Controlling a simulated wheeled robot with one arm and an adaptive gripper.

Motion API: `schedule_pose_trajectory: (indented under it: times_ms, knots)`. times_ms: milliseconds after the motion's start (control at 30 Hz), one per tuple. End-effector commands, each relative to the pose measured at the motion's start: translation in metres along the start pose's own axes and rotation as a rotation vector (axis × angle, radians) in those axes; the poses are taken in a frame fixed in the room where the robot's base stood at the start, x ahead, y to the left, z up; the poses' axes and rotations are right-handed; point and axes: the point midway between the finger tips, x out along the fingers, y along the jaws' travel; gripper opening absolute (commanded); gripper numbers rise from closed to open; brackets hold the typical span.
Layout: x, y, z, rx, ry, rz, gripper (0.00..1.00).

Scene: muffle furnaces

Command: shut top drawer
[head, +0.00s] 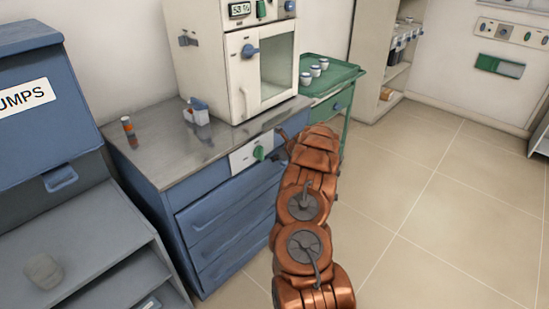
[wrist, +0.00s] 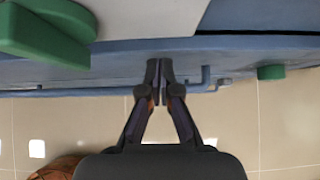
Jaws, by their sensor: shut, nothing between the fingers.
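The blue cabinet (head: 176,182) stands in the middle left of the head view, with a stack of blue drawers in its front. The top drawer (head: 222,203) is the uppermost of these, below the white panel with a green knob; I cannot tell how far out it stands. My copper arm hides the right end of the drawers. In the wrist view my gripper (wrist: 160,72) is shut and empty, its fingertips at a blue front edge (wrist: 235,45) with a thin blue bar (wrist: 95,92) beside them. I cannot tell whether they touch.
A white furnace (head: 205,60) stands on the grey worktop, with a small bottle (head: 129,131) at its left. A green cart (head: 345,72) carries several small cups. A blue-fronted unit (head: 45,130) is at the left. The tiled floor (head: 440,215) at the right is clear.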

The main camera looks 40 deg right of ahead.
Motion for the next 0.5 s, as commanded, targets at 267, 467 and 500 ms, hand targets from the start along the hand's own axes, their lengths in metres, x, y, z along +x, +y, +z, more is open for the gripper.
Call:
schedule_pose_trajectory:
  times_ms: [267,467,500]
  knots:
    - [-0.027,0.002,-0.009,-0.005,-0.004,0.003,0.00]
    - [-0.054,-0.002,-0.012,0.001,-0.005,-0.002,0.00]
    - [-0.059,-0.003,-0.012,0.001,-0.005,-0.003,0.00]
